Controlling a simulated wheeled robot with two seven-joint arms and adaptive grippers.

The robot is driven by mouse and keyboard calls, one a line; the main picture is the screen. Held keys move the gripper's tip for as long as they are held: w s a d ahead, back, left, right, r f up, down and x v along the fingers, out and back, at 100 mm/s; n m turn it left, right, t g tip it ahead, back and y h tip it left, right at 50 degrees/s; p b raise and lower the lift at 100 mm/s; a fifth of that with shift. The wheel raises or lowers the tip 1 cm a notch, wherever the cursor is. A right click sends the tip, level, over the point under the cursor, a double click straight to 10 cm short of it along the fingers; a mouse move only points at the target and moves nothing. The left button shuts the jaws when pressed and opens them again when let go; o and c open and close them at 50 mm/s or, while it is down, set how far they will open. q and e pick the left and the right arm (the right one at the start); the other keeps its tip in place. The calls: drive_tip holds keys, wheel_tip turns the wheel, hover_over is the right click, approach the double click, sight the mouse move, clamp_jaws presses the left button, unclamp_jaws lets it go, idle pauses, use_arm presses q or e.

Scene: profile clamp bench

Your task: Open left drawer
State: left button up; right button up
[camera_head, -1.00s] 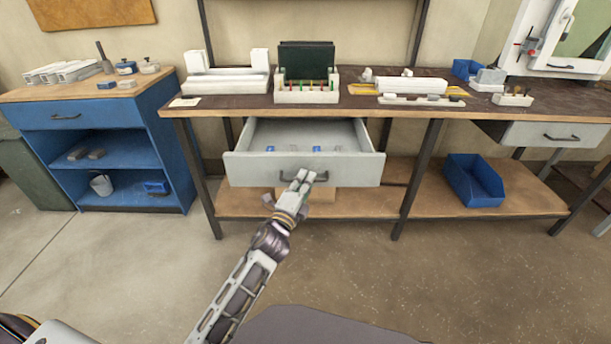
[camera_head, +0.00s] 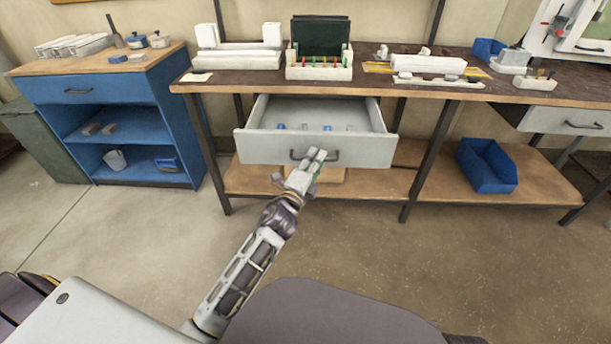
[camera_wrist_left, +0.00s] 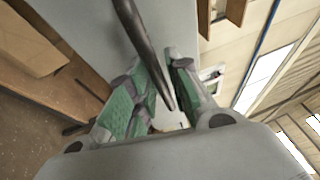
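The left drawer (camera_head: 352,151) under the bench is pulled out, and its inside shows from above with a few small blue and pale items in it. Its dark bar handle (camera_head: 330,158) is on the light grey front. My left gripper (camera_head: 317,155) is at the left part of this handle. In the left wrist view the handle (camera_wrist_left: 140,38) runs between the green-padded fingers of my left gripper (camera_wrist_left: 168,82), which are closed around it. The exact contact is partly hidden. My right gripper is out of view.
The bench top (camera_head: 375,82) carries white fixtures and a green-backed rack (camera_head: 320,45). A blue bin (camera_head: 487,166) stands on the lower shelf. A second drawer (camera_head: 565,122) is at the right. A blue cabinet (camera_head: 85,90) stands left. The floor in front is clear.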

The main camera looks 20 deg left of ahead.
use_arm(q)
drive_tip(key=v, duration=1.2)
idle(0.6)
drive_tip(key=shift+w, duration=0.1)
idle(0.5)
